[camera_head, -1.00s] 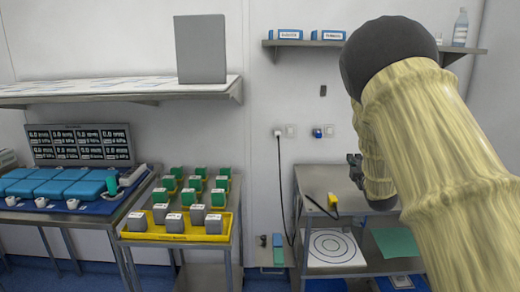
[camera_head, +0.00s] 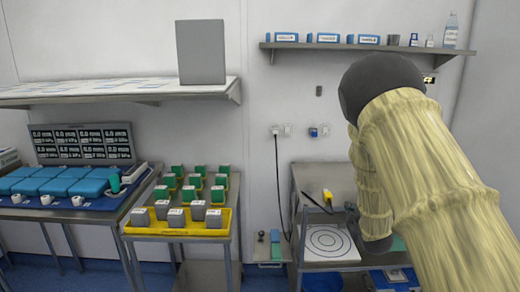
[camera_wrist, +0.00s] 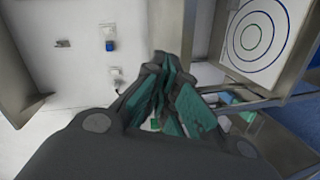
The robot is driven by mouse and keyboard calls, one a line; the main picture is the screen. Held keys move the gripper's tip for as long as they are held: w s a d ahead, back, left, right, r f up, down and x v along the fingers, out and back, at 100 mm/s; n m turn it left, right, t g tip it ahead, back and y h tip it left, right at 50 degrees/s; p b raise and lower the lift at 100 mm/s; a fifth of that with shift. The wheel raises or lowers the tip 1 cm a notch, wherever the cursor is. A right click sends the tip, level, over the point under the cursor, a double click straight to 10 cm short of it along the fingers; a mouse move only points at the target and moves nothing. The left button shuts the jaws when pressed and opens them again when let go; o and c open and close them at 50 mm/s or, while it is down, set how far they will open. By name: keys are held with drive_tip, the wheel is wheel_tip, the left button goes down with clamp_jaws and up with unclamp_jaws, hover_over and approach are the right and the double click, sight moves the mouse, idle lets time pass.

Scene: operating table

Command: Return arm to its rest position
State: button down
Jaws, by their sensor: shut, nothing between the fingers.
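My arm, in a pale yellow ribbed sleeve with dark joints, fills the right side of the head view. My gripper shows in the wrist view (camera_wrist: 160,95), dark grey with teal inner pads. Its fingers come together at the tips with nothing between them. In the head view the gripper is mostly hidden behind my forearm, by the right-hand metal table (camera_head: 318,176). In the wrist view a target sheet with rings (camera_wrist: 258,38) lies beyond the fingers to the upper right.
Blue packs (camera_head: 60,187) lie on the left table. A wall shelf (camera_head: 350,46) holds boxes and bottles above my arm. A yellow-handled tool (camera_head: 327,196) lies on the right table.

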drive_tip(key=s+a+f+m+g+p, duration=0.3)
drive_tip(key=s+f+m+g, duration=0.5)
drive_tip(key=s+f, duration=1.9)
drive_tip(key=s+a+f+m+g, duration=0.2)
drive_tip(key=s, duration=0.9)
drive_tip(key=s+a+f+m+g+p, duration=0.1)
drive_tip(key=s+a+f+m+g, duration=0.1)
drive_tip(key=s, duration=0.9)
drive_tip(key=s+a+f+m+g+y, duration=0.1)
drive_tip(key=s+a+f+m+g, duration=0.1)
drive_tip(key=s, duration=0.8)
drive_tip(key=shift+s+a+f+m+g, duration=0.3)
drive_tip(key=shift+s+a+f+g, duration=0.1)
drive_tip(key=shift+a+g, duration=0.4)
